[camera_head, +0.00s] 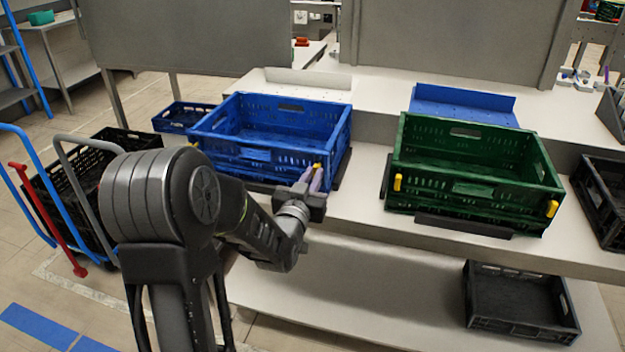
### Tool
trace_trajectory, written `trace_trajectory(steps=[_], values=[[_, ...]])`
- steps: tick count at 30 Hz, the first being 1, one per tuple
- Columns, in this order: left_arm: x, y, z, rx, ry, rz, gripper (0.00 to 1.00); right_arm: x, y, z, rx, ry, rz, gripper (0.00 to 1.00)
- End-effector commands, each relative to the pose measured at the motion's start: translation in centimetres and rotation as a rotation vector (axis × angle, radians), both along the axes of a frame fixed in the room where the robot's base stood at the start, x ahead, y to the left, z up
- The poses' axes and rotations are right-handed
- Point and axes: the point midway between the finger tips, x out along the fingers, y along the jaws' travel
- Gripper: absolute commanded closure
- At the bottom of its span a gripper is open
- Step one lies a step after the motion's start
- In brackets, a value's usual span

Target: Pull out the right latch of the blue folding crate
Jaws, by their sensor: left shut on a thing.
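The blue folding crate (226,112) stands upright and unfolded on the light conveyor shelf, left of centre. It looks empty. A small yellow latch (317,167) shows near its right front corner. My left gripper (312,180) is at that corner, with its fingers pointing up at the latch. The gripper is shut on the latch, as far as the view shows. The fingers cover part of the latch, so how far it is pulled out is hard to tell. My right gripper is not in view.
A green crate (478,133) with two yellow latches stands to the right on the same shelf. A black crate (520,325) lies on the lower level. Another black crate (602,205) is at the right edge. The shelf between the blue and green crates is clear.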

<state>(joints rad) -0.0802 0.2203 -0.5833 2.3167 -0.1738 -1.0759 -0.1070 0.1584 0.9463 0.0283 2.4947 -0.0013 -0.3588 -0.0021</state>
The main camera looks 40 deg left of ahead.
Motion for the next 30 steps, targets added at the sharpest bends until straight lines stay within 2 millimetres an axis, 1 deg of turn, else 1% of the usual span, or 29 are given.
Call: trace_trajectory(steps=[1, 9, 16, 20, 23, 26, 30], values=[[0.0, -0.1, -0.2, -0.001, 0.004, -0.002, 0.87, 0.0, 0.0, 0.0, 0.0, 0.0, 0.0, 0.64], [0.0, -0.1, -0.1, -0.001, 0.003, -0.002, 0.65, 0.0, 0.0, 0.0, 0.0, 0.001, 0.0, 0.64], [0.0, -0.1, -0.1, -0.001, 0.003, -0.001, 0.65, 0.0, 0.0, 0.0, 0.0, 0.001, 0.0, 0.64], [-0.4, -0.1, -0.1, -0.002, 0.002, -0.001, 0.65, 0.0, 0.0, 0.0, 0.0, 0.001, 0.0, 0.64], [-1.2, -0.4, -0.1, -0.003, 0.002, -0.001, 0.65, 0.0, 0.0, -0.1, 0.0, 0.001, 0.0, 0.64], [-2.4, -0.9, -0.1, -0.003, 0.001, -0.001, 0.65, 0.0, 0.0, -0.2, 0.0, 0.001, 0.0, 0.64], [-4.8, -1.7, -0.1, -0.005, 0.001, 0.0, 0.65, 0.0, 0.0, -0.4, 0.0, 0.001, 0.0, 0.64]])
